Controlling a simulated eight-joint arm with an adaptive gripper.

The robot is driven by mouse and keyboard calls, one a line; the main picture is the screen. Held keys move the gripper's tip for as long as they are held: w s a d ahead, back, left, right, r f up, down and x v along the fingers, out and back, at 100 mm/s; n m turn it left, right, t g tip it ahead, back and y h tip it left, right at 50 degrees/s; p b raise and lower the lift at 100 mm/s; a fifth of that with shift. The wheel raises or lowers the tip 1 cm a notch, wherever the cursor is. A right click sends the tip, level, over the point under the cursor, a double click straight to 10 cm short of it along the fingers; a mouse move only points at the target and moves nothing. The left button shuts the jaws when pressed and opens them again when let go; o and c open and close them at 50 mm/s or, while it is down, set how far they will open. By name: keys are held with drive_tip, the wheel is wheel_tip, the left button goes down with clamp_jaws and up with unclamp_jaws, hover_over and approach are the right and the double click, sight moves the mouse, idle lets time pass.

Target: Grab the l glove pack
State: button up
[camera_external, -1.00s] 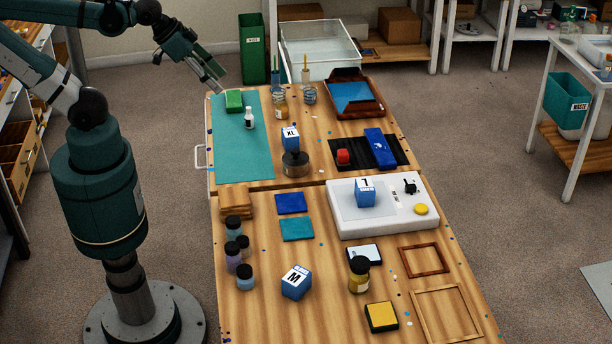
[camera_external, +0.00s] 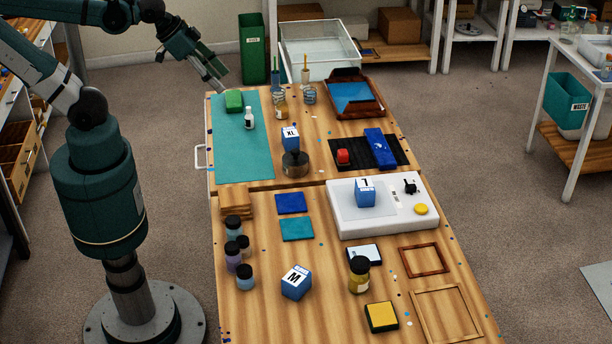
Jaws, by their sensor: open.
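The L glove pack (camera_external: 365,193) is a small blue box with a white top marked L. It stands on the white scale-like device (camera_external: 345,221) at the right of the table. My gripper (camera_external: 222,88) is open and empty above the far left corner of the table, close to a green block (camera_external: 234,101). It is well away from the L pack. An XL pack (camera_external: 291,139) sits on a dark round container (camera_external: 295,164). An M pack (camera_external: 296,283) stands at the near middle of the table.
Several dark-capped jars (camera_external: 233,257) stand at the left edge. A yellow-filled bottle (camera_external: 359,274) is in front of the white device. A white bottle (camera_external: 249,119) stands on the teal mat (camera_external: 240,160). A blue box (camera_external: 380,148) and red item (camera_external: 343,156) lie behind the device.

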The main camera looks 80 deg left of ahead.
drive_tip(key=w+d+r+m+g+h, duration=0.15)
drive_tip(key=w+d+m, duration=0.35)
drive_tip(key=w, duration=0.7)
drive_tip(key=m+g+h+p, duration=0.25)
drive_tip(key=m+g, duration=0.35)
drive_tip(key=m, duration=0.7)
hover_over(365, 183)
drive_tip(key=a, duration=0.3)
drive_tip(key=shift+w+d+f, duration=0.1)
drive_tip(key=shift+f, duration=5)
drive_tip(key=shift+w+d+f, duration=0.1)
drive_tip(key=shift+f, duration=4.95)
drive_tip(key=shift+f, duration=0.1)
drive_tip(key=shift+x, duration=1.2)
drive_tip(key=shift+d, duration=0.1)
